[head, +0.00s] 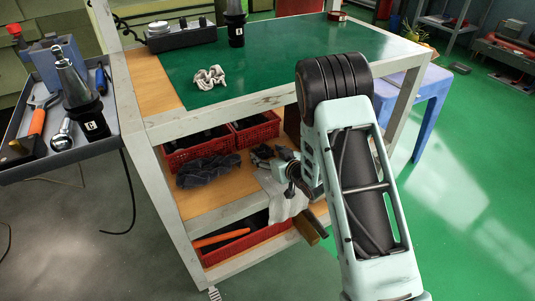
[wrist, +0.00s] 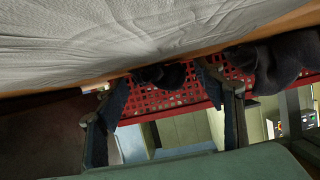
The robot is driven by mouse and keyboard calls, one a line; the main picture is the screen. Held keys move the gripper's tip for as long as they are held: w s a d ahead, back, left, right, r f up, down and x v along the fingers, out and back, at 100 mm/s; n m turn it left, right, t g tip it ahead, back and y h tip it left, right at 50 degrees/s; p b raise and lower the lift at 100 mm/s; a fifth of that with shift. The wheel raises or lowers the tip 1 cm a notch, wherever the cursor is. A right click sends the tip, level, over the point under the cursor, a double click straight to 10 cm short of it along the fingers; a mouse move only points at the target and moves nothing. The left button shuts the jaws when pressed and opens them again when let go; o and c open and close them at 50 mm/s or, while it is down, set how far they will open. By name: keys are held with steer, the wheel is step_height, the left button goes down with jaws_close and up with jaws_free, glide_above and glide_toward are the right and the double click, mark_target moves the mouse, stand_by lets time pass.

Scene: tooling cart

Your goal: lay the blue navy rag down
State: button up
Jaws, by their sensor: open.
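A crumpled dark navy rag (head: 208,171) lies on the cart's wooden middle shelf in the head view, in front of a red basket. In the wrist view a dark cloth (wrist: 275,62), which looks like the same rag, is at the right, outside the fingers. My gripper (head: 284,170) reaches in at the shelf, to the right of the rag and apart from it. The wrist view shows my gripper (wrist: 158,85) with its fingers spread and nothing held between them. A small dark object (wrist: 162,76) shows beyond the fingertips; I cannot tell what it is.
A whitish cloth (head: 286,203) hangs over the shelf edge under my gripper and fills the top of the wrist view. Red baskets (head: 197,150) stand behind. The green cart top (head: 270,70) holds a pale crumpled rag (head: 209,77) and has free room.

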steer(key=shift+r, duration=0.2)
steer(key=p+v, duration=0.3)
steer(key=v, duration=0.9)
steer(key=shift+f, duration=0.1)
